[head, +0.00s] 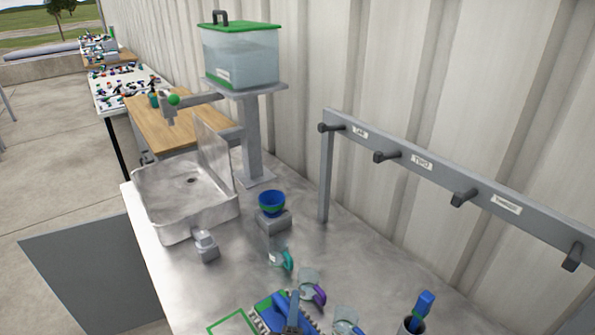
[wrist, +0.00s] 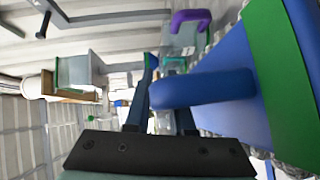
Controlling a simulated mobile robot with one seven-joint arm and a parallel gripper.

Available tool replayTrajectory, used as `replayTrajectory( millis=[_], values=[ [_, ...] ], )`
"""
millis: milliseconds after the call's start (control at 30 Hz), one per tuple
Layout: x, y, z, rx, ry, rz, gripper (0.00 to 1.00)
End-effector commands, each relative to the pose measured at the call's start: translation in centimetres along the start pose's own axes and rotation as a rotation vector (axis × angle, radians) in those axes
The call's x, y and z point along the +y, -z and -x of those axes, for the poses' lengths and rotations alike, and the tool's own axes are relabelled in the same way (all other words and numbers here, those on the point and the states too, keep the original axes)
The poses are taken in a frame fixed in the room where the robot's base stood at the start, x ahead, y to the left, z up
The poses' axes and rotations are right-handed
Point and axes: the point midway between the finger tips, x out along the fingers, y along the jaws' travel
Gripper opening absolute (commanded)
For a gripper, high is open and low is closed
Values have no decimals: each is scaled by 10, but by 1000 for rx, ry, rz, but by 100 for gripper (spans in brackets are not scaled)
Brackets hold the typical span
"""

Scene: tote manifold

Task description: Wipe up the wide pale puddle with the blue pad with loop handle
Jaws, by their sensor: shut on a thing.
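The blue pad with loop handle (head: 268,311) is at the bottom edge of the head view, over the metal counter (head: 190,285). In the wrist view its blue body with a green band (wrist: 275,60) fills the right side, and its thick blue handle (wrist: 205,90) reaches between my fingers. My gripper (wrist: 165,95) is shut on that handle; part of it also shows in the head view (head: 292,312). I cannot make out the wide pale puddle; the counter has only vague lighter sheens. Whether the pad touches the counter is unclear.
Clear mugs with teal (head: 287,261) and purple (head: 319,295) handles stand near the pad. A holder with a blue-handled tool (head: 424,303) is at right. A sink (head: 185,195) and peg rail (head: 430,175) flank the counter. A green outline (head: 232,322) lies left.

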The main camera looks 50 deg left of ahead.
Motion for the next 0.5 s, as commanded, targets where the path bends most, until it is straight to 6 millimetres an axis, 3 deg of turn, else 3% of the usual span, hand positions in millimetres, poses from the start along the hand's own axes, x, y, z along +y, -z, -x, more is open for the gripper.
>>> replayTrajectory(
  millis=[500],
  values=[
    [-3, 22, -25, 2, -2, 1, 0]
  ],
)
